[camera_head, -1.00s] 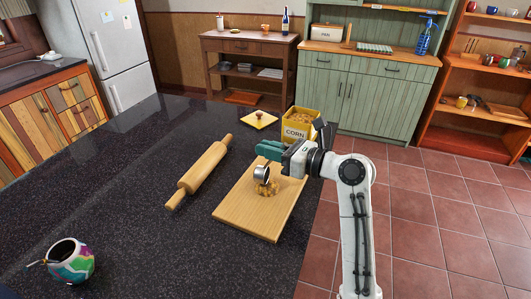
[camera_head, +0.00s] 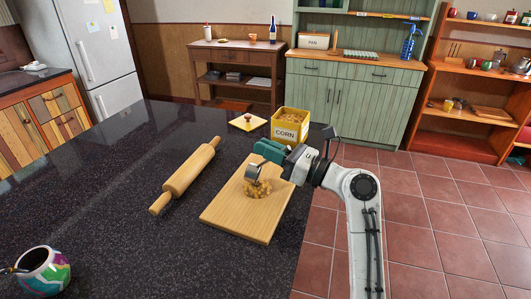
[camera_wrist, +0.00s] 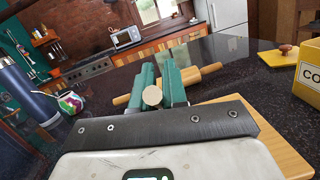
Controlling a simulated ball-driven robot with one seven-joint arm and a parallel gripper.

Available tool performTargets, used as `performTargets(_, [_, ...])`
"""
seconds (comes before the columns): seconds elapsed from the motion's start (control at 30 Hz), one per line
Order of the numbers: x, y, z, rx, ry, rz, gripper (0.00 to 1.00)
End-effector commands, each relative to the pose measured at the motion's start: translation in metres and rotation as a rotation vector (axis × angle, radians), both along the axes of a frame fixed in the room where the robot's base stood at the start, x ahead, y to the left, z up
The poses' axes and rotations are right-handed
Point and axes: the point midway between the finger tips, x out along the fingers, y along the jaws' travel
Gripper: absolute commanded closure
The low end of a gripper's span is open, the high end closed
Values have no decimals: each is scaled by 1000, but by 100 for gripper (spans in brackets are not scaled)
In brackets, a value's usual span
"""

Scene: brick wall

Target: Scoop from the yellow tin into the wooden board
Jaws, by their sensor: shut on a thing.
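The yellow tin (camera_head: 290,131), labelled CORN and holding yellow kernels, stands at the counter's far right, beyond the board. The wooden board (camera_head: 238,216) lies flat on the counter with a small pile of golden kernels (camera_head: 258,189) on it. My gripper (camera_head: 266,151), with teal fingers, is above the board's far part. It is shut on a scoop, whose metal cup (camera_head: 252,172) hangs tilted downward just over the pile. In the wrist view the round wooden handle end (camera_wrist: 152,96) shows between the fingers (camera_wrist: 166,90). The inside of the cup is hidden.
A rolling pin (camera_head: 186,177) lies left of the board. A yellow lid (camera_head: 248,121) with a knob lies left of the tin. A colourful pot (camera_head: 44,270) stands at the near left. The counter between pot and rolling pin is clear.

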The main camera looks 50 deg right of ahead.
Motion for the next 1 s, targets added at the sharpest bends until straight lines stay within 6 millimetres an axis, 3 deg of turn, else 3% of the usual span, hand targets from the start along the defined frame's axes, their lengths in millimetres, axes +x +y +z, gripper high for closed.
performTargets(1.0, [-17, -6, -3, 62, -169, -2, 100])
